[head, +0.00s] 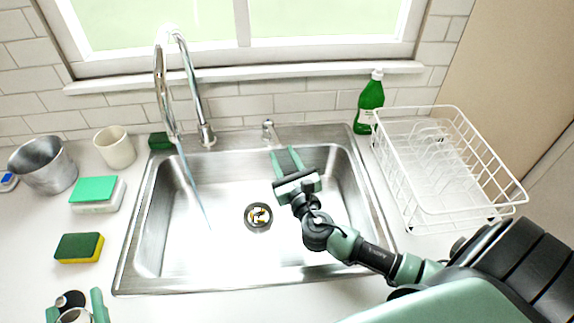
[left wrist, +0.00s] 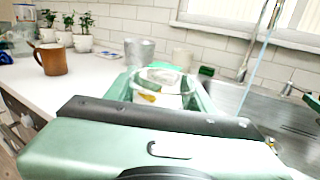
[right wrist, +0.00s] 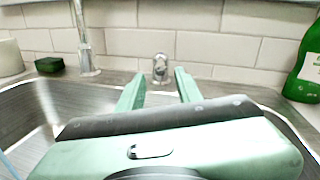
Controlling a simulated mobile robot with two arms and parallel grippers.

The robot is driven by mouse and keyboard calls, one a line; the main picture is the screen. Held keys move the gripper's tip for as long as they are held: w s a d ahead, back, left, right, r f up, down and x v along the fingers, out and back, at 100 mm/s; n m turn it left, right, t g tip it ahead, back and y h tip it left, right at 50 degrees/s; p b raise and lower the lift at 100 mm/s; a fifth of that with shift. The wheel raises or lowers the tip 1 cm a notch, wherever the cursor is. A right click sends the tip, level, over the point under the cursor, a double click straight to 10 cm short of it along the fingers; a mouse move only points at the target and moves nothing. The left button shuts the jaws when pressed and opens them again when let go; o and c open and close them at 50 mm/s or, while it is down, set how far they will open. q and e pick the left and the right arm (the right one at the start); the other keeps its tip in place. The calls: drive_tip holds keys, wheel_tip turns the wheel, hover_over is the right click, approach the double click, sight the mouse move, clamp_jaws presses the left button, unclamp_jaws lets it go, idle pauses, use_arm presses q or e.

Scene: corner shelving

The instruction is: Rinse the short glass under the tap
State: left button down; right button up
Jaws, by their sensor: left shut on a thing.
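The short glass (left wrist: 160,76) is between the fingers of my left gripper (left wrist: 162,88). In the head view, my left gripper (head: 76,303) is at the bottom left over the counter, with the rim of the glass (head: 75,316) partly cut off by the frame edge. The tap (head: 163,85) stands behind the sink, and a thin stream of water (head: 192,182) falls from it into the left part of the sink (head: 180,250). My right gripper (head: 287,160) is open and empty over the back of the sink, its fingers pointing at the small chrome lever (head: 269,131).
A metal pot (head: 45,168), white cup (head: 115,148), green-topped box (head: 96,193) and sponge (head: 79,247) stand on the left counter. A green bottle (head: 369,107) and white dish rack (head: 415,222) are at right. A brown mug (left wrist: 54,60) is further left.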

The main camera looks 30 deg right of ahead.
drive_tip(key=shift+v, duration=1.45)
